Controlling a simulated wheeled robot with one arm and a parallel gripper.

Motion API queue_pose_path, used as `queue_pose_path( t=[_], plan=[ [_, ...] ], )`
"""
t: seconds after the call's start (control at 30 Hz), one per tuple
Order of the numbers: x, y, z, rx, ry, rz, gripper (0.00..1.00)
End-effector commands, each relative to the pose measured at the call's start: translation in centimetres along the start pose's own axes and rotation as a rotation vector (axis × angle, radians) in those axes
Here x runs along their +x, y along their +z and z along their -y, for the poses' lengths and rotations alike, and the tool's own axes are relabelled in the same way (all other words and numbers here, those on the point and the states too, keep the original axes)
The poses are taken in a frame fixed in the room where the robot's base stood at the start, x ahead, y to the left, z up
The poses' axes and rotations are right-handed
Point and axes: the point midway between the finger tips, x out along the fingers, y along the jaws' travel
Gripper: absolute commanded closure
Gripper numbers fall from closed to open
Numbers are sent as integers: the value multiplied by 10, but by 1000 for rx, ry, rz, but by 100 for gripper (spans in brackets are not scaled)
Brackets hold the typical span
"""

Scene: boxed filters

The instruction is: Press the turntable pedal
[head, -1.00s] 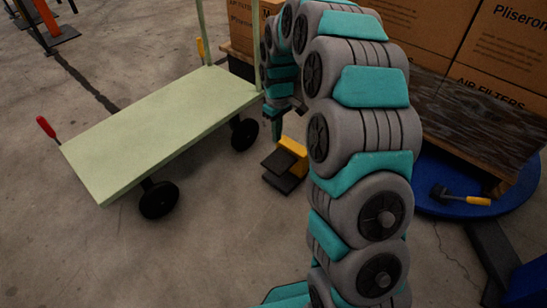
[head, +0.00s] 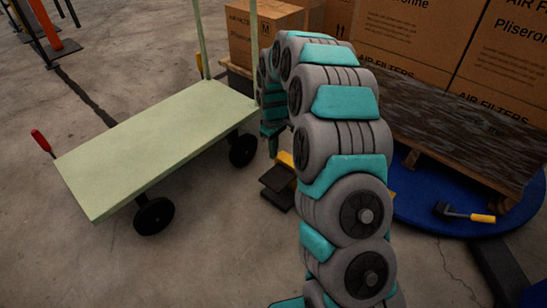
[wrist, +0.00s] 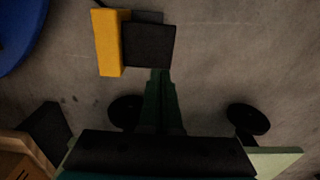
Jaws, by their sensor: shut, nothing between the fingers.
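The turntable pedal, a black plate (head: 277,188) with a yellow block, stands on the floor beside my arm. My arm hides part of it in the head view. In the wrist view the black pedal plate (wrist: 150,46) is at the top, with the yellow part (wrist: 108,42) on its left. My gripper (wrist: 160,75) is shut and empty, its tips at the lower edge of the plate in that view. I cannot tell whether they touch it. In the head view my gripper (head: 273,150) hangs just behind the pedal. The blue turntable (head: 420,212) carries a pallet of boxes.
A pale green cart (head: 150,145) with black wheels and a red-handled lever stands left of the pedal. Boxes of air filters (head: 430,60) stand on the pallet at the back right. A yellow-handled tool (head: 465,213) lies on the turntable. Bare floor lies in front.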

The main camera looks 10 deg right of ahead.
Motion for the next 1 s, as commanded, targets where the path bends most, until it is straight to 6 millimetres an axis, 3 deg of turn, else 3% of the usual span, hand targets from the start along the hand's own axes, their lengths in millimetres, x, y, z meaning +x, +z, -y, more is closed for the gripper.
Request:
queue_pose_path(
  t=[0.6, 0.8, 1.0],
  plan=[
    [111, 1, 1, 1, -3, 3, 100],
    [127, 0, 0, 1, -1, 0, 100],
    [128, 0, 0, 0, 0, -1, 100]
  ],
)
